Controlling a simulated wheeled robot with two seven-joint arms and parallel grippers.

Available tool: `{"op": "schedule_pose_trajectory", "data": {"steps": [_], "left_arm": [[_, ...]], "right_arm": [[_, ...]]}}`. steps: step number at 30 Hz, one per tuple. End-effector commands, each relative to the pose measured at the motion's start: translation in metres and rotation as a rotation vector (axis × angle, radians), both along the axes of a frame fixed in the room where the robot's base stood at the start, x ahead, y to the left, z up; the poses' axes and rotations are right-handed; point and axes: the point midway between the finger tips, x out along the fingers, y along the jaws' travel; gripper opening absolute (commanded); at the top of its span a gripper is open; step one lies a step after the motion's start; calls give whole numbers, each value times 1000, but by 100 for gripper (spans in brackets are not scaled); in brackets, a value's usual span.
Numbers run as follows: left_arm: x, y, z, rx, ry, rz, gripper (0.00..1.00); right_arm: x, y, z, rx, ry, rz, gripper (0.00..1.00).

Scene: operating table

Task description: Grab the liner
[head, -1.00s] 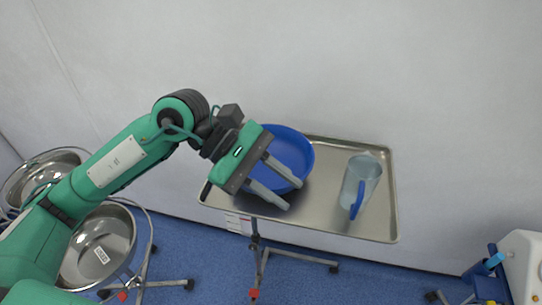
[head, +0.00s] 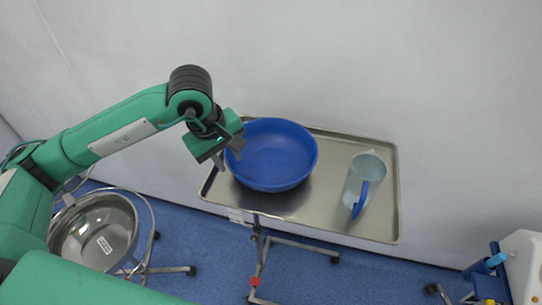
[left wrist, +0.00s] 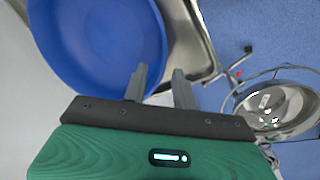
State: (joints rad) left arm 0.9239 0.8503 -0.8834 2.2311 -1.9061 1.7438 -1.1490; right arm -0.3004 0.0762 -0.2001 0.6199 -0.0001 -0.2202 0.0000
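A round blue basin (head: 272,153), the only thing here that looks like the liner, sits on the left part of a steel tray (head: 330,222). It also fills the upper left of the left wrist view (left wrist: 95,40). My left gripper (head: 228,158) is at the basin's left rim, pointing down. In the left wrist view its fingers (left wrist: 158,82) stand apart with a gap; one overlaps the basin's rim and the other is just outside it, over the tray's edge. I cannot tell whether they touch the rim. My right gripper is not in view.
A steel bowl (head: 95,232) on a wheeled stand is at lower left. White equipment (head: 525,262) stands at lower right. A pale wall rises behind the tray.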

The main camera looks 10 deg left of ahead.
Motion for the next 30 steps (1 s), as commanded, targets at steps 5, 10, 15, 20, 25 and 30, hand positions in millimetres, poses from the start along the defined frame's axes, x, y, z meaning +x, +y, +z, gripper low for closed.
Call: {"op": "schedule_pose_trajectory", "data": {"steps": [5, 10, 15, 20, 25, 30], "left_arm": [[1, -2, -10, -1, 1, -1, 28], [4, -6, -25, -2, 4, -1, 28], [8, -10, -48, 1, 4, 0, 28], [10, -11, -59, 1, -1, -1, 28], [10, -11, -60, 2, -1, -1, 28], [10, -11, -59, 1, -1, -1, 2]], "right_arm": [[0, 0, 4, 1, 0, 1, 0], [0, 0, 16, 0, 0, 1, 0], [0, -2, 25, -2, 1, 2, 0], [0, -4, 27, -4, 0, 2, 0], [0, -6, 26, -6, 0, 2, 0], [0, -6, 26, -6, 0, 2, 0]]}}
